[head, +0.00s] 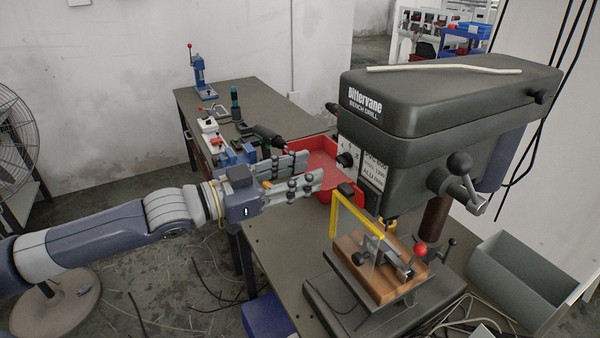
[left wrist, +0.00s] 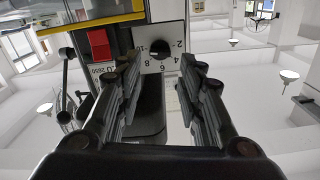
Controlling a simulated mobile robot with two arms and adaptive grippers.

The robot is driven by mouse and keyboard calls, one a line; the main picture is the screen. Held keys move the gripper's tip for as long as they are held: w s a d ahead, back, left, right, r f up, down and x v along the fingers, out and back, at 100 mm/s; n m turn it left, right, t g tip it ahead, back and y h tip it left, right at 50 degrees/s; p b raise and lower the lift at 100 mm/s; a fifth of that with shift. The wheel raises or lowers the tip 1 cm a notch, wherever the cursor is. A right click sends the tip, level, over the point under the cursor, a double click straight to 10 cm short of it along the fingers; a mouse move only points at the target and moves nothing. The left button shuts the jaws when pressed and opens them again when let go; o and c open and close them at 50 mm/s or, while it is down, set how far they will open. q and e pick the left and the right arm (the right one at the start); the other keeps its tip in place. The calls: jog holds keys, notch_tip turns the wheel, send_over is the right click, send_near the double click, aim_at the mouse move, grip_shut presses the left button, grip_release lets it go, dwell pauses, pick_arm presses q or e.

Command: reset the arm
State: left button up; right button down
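My left gripper (head: 313,168) reaches in from the left, above the bench and just left of the drill head. Its fingers are apart with nothing between them. In the left wrist view the two fingers (left wrist: 160,68) also stand apart, with the drill's dial (left wrist: 160,48) beyond the gap. The dark bench drill (head: 440,100) stands at the right, with a dial (head: 346,160) on its front panel. A red switch (left wrist: 99,44) shows in the left wrist view. My right gripper is in neither view.
A yellow-edged clear guard (head: 358,217) stands under the drill head, by a wooden block (head: 355,270) and a red knob (head: 420,249). A red bin (head: 325,153) lies behind my left gripper. A grey bin (head: 520,280) is at the right. Tools crowd the far bench.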

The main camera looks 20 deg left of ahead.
pick_arm(q)
jog(key=w+a+f+n+t+y, duration=0.1)
jog(key=w+a+f+n+y, duration=0.25)
jog(key=a+f, duration=0.5)
jog(key=w+a+f+n+y, duration=0.25)
jog(key=w+a+f, duration=0.2)
jog(key=f, duration=0.75)
jog(key=s+a+f+n+g+y, duration=0.1)
jog(key=s+a+f+g+y, duration=0.15)
jog(key=f, duration=0.95)
jog(key=s+a+f+n+g+y, duration=0.15)
jog(key=s+a+f, duration=0.25)
jog(key=f, duration=0.7)
jog(key=s+d+f+g+y, duration=0.1)
jog(key=s+d+f+g, duration=0.1)
jog(key=s+f, duration=0.95)
jog(key=s+d+f+g+y, duration=0.1)
jog(key=s+d+f+g, duration=0.2)
jog(key=s+f, duration=0.8)
jog(key=s+d+f+g, duration=0.1)
jog(key=s+d+f, duration=0.3)
jog(key=s, duration=0.4)
jog(key=s+d+f+g, duration=0.2)
jog(key=s+d+f, duration=0.2)
jog(key=s, duration=0.4)
jog(key=s+d+f+m+g+h, duration=0.1)
jog(key=s+d+f+g, duration=0.1)
jog(key=s, duration=0.6)
jog(key=shift+d+f, duration=0.9)
jog(key=shift+d, duration=0.35)
